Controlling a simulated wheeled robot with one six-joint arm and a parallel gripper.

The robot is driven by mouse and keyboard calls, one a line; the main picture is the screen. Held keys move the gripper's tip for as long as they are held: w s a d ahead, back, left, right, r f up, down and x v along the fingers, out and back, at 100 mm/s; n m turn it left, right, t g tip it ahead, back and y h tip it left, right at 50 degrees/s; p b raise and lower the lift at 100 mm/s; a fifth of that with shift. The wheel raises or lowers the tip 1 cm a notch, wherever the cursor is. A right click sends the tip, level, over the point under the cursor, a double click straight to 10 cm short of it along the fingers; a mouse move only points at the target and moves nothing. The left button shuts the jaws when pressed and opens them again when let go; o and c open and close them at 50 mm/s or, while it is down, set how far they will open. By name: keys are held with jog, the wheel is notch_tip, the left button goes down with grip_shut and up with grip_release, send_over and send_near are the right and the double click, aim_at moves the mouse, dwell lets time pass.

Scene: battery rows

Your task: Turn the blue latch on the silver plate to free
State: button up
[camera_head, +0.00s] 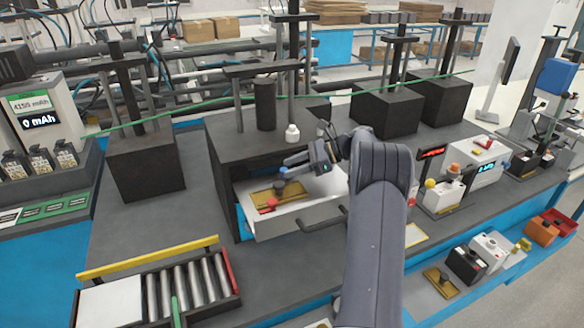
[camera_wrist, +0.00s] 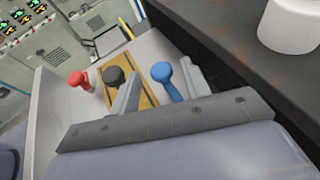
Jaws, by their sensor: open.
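The blue latch (camera_wrist: 163,76) has a round knob and a thin stem. In the wrist view it stands between the two fingers of my gripper (camera_wrist: 160,70), which are open on either side of it, with no clear contact. The pale grey surface (camera_wrist: 150,48) by the latch may be the silver plate; its edges are hard to make out. In the head view my gripper (camera_head: 288,164) is over the back of the open drawer (camera_head: 300,215), by a bit of blue. The latch's base is hidden by the fingers.
A black knob (camera_wrist: 115,76) is on a brass plate (camera_wrist: 146,97), left of the blue latch. A red knob (camera_wrist: 78,81) is farther left. A white cylinder (camera_wrist: 290,25) stands on the dark cabinet top. The drawer walls and dark cabinet (camera_head: 225,145) are close around my gripper.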

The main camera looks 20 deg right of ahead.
jog(key=b+v, duration=0.2)
jog(key=v, duration=0.8)
jog(key=shift+s+d, duration=0.1)
jog(key=p+x, duration=0.2)
jog(key=x, duration=0.9)
jog(key=shift+r, duration=0.1)
jog(key=shift+d+t, duration=0.1)
jog(key=shift+t, duration=0.2)
